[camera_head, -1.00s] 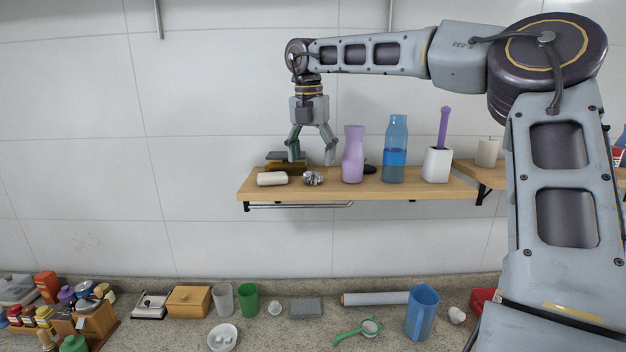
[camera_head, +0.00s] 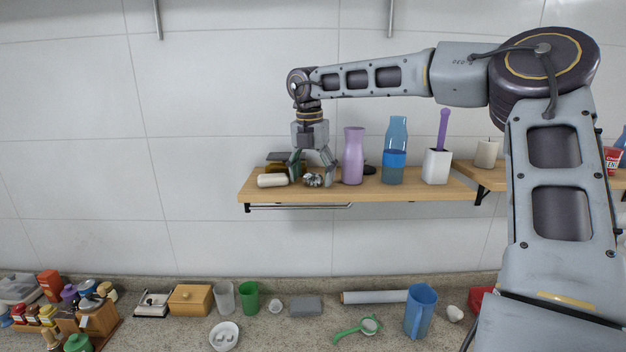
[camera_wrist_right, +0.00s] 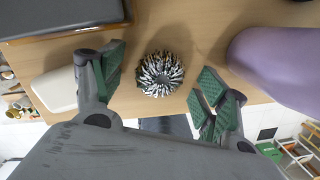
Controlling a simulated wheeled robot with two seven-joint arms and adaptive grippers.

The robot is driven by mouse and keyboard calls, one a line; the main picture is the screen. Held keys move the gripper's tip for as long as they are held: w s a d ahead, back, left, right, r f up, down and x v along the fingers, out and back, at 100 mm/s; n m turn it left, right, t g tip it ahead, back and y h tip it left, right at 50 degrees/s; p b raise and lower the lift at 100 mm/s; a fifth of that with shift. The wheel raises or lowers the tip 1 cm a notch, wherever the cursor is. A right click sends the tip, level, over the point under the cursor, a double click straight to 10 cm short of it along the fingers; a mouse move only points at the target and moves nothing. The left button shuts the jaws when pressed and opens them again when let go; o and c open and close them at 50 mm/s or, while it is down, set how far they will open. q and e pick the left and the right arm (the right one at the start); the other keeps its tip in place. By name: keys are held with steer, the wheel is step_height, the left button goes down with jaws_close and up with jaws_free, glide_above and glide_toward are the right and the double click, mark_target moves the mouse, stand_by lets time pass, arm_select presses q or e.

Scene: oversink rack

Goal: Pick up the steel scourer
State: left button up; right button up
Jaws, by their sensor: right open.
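The steel scourer (camera_head: 313,180) is a small silvery ball of coiled metal on the wooden shelf (camera_head: 400,191), near its left end. In the right wrist view the scourer (camera_wrist_right: 160,74) lies between the two green-padded fingers, with a gap on each side. My right gripper (camera_head: 312,178) points down from above, open, with its fingertips at about the scourer's height. It also shows in the right wrist view (camera_wrist_right: 160,85). My left gripper is not in view.
A white roll-shaped object (camera_head: 272,180) lies close left of the scourer, with a dark box (camera_head: 283,157) behind it. A purple vase (camera_head: 353,156) stands close right. A blue bottle (camera_head: 394,152) and white holder (camera_head: 436,166) stand further right. The counter below is crowded.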

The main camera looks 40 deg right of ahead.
mark_target(312, 176)
steer(key=shift+c, duration=0.5)
steer(key=c, duration=0.8)
steer(key=shift+r, duration=0.1)
steer(key=shift+r+b, duration=0.7)
steer(key=shift+r, duration=4.2)
steer(key=shift+o, duration=1.4)
steer(key=c, duration=0.4)
steer(key=shift+o, duration=0.2)
